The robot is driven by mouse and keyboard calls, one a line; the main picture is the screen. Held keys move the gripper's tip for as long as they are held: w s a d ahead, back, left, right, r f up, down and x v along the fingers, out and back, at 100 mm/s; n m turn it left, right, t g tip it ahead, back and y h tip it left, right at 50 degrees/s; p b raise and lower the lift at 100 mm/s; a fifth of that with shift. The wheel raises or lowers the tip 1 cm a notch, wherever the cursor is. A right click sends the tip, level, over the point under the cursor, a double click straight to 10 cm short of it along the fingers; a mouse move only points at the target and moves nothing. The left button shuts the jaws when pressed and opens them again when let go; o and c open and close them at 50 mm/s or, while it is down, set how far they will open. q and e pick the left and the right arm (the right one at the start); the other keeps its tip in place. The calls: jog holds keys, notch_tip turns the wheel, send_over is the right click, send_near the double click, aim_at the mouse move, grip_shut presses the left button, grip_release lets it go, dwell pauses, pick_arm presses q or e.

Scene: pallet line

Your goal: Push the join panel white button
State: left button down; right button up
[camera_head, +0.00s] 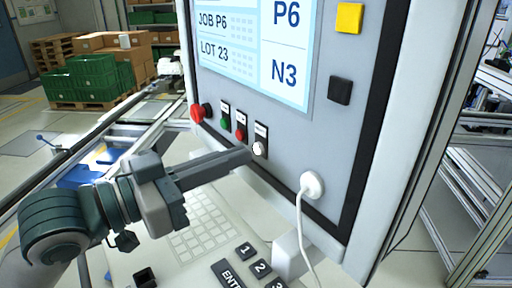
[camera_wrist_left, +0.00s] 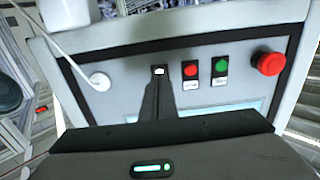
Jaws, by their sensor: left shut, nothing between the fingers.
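The join panel (camera_head: 290,150) is a grey upright panel with a black frame and a screen. Its white button (camera_head: 258,149) is at the right end of a row, beside a red button (camera_head: 241,133) and a green button (camera_head: 225,121). My left gripper (camera_head: 248,154) is shut and empty, with its fingertips close beside the white button. In the left wrist view the shut fingers (camera_wrist_left: 158,85) point at the white button (camera_wrist_left: 159,72), just below it in the picture. I cannot tell whether they touch it. My right gripper is in neither view.
A red emergency knob (camera_head: 198,113) sticks out left of the buttons. A white plug (camera_head: 312,185) with a hanging cable is at the right. A keypad shelf (camera_head: 205,262) lies below the panel. Green crates (camera_head: 90,78) and cartons stand on pallets at the back left.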

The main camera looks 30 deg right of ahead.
pick_arm(q)
jog(key=shift+w+d, duration=0.15)
jog(key=shift+d, duration=0.85)
dwell(0.9)
jog(key=shift+a, duration=0.2)
jog(key=shift+s+a+p, duration=0.2)
jog(key=shift+a+p, duration=0.05)
jog(key=shift+a, duration=0.9)
jog(key=shift+s+a+p, duration=0.15)
jog(key=shift+a+p, duration=0.05)
jog(key=shift+a, duration=0.9)
